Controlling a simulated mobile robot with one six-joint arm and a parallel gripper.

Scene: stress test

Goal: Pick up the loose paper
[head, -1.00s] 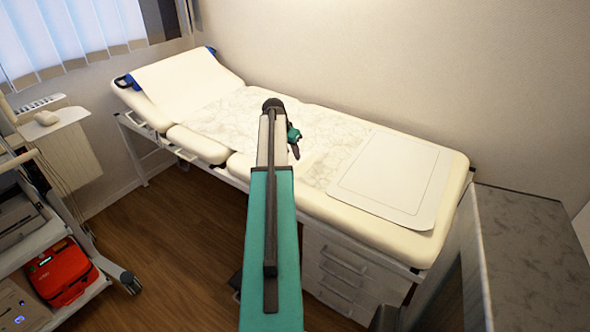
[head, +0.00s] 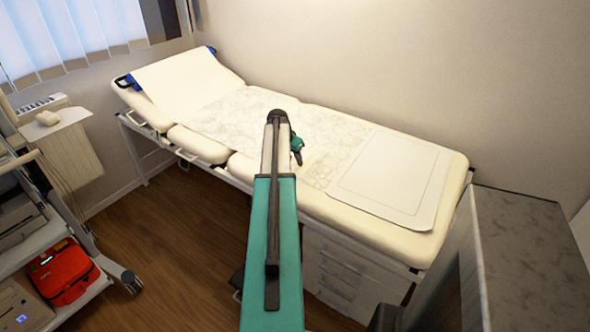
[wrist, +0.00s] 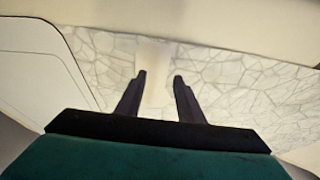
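The loose paper (head: 238,118) is a thin, creased white sheet lying across the middle of the cream examination couch. In the wrist view the paper (wrist: 235,80) fills much of the area beyond the fingers, with a web of crease lines and a pale smooth band through it. My gripper (wrist: 159,76) is open, its two dark fingers apart with nothing held between them. In the head view my gripper (head: 298,148) is over the paper, partly hidden by my arm. I cannot tell how far the fingertips are above it.
A flat white pad (head: 390,180) with a rounded outline lies on the couch to the right of the paper. The couch (head: 448,205) stands along the wall. A grey cabinet (head: 530,250) is at right, and a cart with a red case (head: 62,272) is at left.

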